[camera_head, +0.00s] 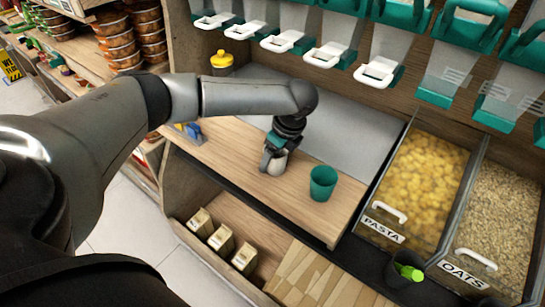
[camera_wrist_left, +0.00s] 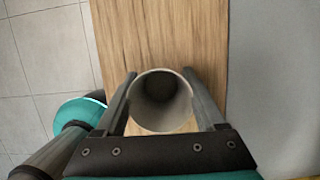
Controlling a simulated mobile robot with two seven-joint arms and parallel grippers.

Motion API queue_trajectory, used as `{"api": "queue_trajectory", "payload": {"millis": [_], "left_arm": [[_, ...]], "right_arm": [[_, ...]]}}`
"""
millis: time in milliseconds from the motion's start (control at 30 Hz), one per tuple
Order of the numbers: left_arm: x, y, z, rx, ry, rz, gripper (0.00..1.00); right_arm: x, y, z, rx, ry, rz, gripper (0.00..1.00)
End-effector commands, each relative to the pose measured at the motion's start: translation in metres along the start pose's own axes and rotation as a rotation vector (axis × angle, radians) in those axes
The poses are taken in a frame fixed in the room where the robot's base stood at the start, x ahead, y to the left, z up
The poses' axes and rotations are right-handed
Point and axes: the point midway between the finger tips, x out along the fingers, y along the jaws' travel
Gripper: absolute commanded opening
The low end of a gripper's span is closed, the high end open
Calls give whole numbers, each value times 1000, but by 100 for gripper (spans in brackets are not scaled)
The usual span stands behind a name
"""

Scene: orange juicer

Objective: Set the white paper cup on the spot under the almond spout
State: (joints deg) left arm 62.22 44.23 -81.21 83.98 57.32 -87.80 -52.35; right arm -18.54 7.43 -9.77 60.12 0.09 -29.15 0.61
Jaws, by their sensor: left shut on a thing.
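The white paper cup (camera_head: 275,163) is between the fingers of my left gripper (camera_head: 276,154), over the wooden counter strip in the head view. In the left wrist view, the cup (camera_wrist_left: 160,108) shows its round open mouth, with a finger of my left gripper (camera_wrist_left: 160,103) on each side. The gripper is shut on the cup. I cannot tell whether the cup's base touches the wood. A row of dispenser spouts with white handles (camera_head: 328,56) hangs above and behind. No almond label is readable, so I cannot tell which spout is almond. My right gripper is not in view.
A teal cup (camera_head: 322,183) stands on the wooden counter (camera_head: 235,143), just right of my gripper. Behind is a grey surface (camera_head: 350,130). Pasta (camera_head: 421,180) and oats (camera_head: 495,215) bins are on the right. A yellow-lidded container (camera_head: 222,62) stands at the back left.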

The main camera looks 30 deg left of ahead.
Motion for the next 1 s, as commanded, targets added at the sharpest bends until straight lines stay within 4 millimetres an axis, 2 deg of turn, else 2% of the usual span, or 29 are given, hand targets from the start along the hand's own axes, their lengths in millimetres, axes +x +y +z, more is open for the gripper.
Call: {"api": "queue_trajectory", "payload": {"millis": [300,333,567,833,1000], "left_arm": [[3,0,-1,0,0,1,20],[3,0,-1,-1,0,0,75],[3,0,-1,0,0,0,100],[2,0,0,0,0,0,100],[-7,0,0,0,0,0,100]], "right_arm": [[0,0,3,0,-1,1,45],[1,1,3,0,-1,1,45],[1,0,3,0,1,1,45],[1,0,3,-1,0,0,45],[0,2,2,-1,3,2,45]]}}
